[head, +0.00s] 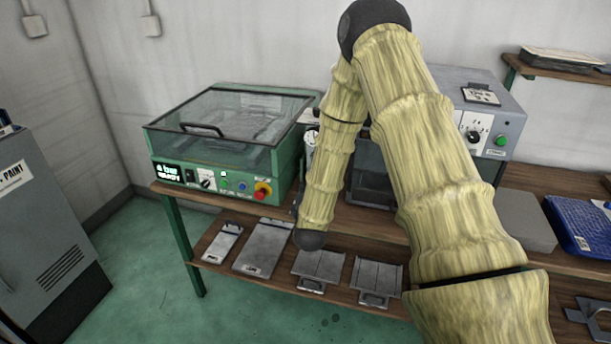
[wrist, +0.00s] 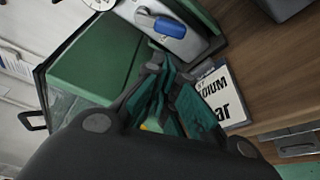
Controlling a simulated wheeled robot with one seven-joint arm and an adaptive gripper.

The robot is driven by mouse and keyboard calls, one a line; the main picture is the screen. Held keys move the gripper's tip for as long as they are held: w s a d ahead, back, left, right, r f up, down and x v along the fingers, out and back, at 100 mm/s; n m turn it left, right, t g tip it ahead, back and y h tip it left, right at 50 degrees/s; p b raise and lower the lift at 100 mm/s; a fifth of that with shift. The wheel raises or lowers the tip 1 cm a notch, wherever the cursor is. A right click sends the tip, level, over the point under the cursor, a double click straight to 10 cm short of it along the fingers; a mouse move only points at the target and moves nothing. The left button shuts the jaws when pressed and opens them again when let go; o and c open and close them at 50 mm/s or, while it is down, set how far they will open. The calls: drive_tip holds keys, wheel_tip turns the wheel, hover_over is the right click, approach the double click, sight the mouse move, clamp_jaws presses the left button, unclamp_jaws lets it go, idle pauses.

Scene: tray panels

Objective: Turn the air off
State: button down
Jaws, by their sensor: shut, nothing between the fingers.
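A blue valve lever (wrist: 175,27) sits on a pale metal fitting in the wrist view, just beyond my fingertips. My gripper (wrist: 157,62) is shut and empty, its teal fingers pointing up toward the lever; I cannot tell whether they touch it. In the head view the gripper is hidden behind my arm. A round gauge shows in part in the wrist view (wrist: 100,3) and also in the head view (head: 311,138), beside the green machine. My arm hides most of the air fittings there.
The green lidded machine (head: 225,145) stands left on the wooden bench, with a red knob (head: 262,190) on its front. A white lettered sign (wrist: 220,97) is close to my fingers. Metal trays (head: 263,248) lie on the lower shelf. A grey control box (head: 490,115) stands right.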

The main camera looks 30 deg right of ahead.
drive_tip(key=shift+w, duration=0.1)
drive_tip(key=p+x, duration=0.1)
drive_tip(key=x, duration=0.8)
drive_tip(key=shift+w+d+f+p, duration=0.1)
drive_tip(key=shift+w+d+p, duration=0.15)
drive_tip(key=shift+w+p, duration=0.05)
